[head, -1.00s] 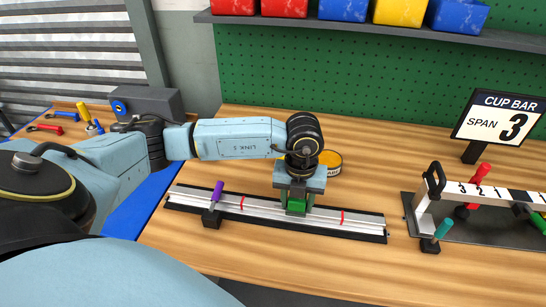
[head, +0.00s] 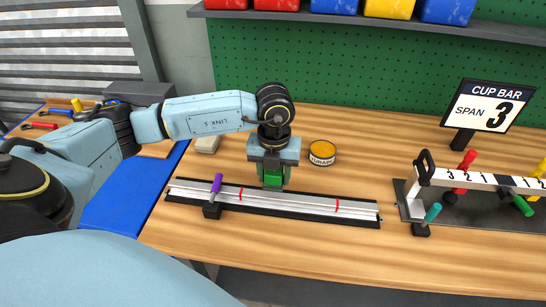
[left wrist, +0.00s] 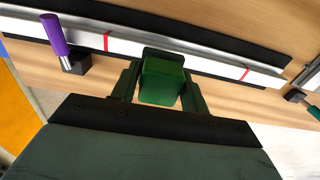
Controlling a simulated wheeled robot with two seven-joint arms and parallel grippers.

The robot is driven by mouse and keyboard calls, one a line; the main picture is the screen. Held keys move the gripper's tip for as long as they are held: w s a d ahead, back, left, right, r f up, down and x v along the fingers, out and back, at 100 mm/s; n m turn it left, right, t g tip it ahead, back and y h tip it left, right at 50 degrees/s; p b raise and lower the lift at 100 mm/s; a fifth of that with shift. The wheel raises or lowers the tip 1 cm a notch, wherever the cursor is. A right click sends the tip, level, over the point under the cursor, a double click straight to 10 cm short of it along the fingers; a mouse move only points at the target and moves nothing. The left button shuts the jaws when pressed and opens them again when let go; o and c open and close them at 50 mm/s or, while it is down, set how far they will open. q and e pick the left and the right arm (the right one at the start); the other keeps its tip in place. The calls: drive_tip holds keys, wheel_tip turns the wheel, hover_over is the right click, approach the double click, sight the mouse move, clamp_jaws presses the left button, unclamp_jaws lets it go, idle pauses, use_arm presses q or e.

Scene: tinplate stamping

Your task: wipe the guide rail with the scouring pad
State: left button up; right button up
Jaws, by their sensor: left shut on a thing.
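The guide rail (head: 300,206) is a long silver bar on a black base, lying across the bench, with two red marks on it. A purple-handled clamp (head: 215,188) stands at its left part and also shows in the left wrist view (left wrist: 58,38). My left gripper (head: 272,180) is shut on the green scouring pad (head: 273,178), over the rail between the red marks. The pad appears slightly raised off the rail; its underside is hidden. In the left wrist view the pad (left wrist: 161,82) sits between both fingers. My right gripper is not in view.
A round tin (head: 321,153) with yellow contents stands behind the rail, and a pale block (head: 207,143) lies behind its left part. To the right are a numbered bar (head: 480,181) with coloured handles and a "CUP BAR SPAN 3" sign (head: 488,107). Bench in front is clear.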

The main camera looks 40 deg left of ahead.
use_arm(q)
drive_tip(key=shift+r+p, duration=1.05)
drive_tip(key=shift+r, duration=0.75)
